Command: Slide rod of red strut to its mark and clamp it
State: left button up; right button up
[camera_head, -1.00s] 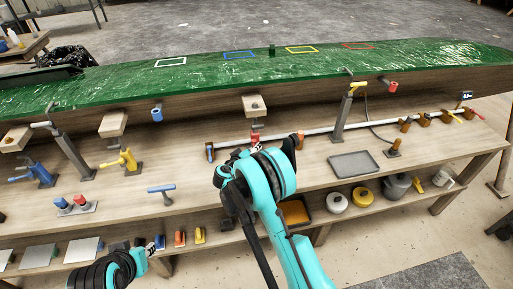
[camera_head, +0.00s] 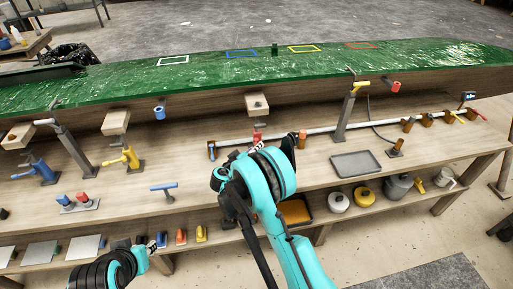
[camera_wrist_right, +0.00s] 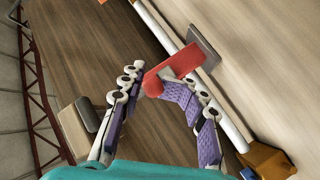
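The red strut (camera_head: 257,137) stands on the bench under the hull, with a wooden pad (camera_head: 258,104) above it. In the right wrist view, its red body (camera_wrist_right: 180,66) sits by a grey base plate (camera_wrist_right: 204,50). My right gripper (camera_wrist_right: 152,78) has its purple-padded fingers on either side of the red body's near end. Whether they press on it is unclear. In the head view, my right arm hides that gripper's fingertips and part of the strut. My left gripper (camera_head: 150,247) is low at the left, by the lower shelf, its fingers too small to read.
A long white rod (camera_head: 320,129) lies behind the strut. A yellow strut (camera_head: 130,158) and a blue strut (camera_head: 45,170) stand to the left. A grey tray (camera_head: 356,163) is to the right. Coloured rectangles, including a red one (camera_head: 363,45), mark the green hull (camera_head: 200,72).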

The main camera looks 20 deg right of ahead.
jog(key=v, duration=0.6)
jog(key=shift+s, duration=0.5)
jog(key=shift+d, duration=0.15)
dwell(0.3)
jog(key=v, duration=1.2)
jog(key=shift+f, duration=0.1)
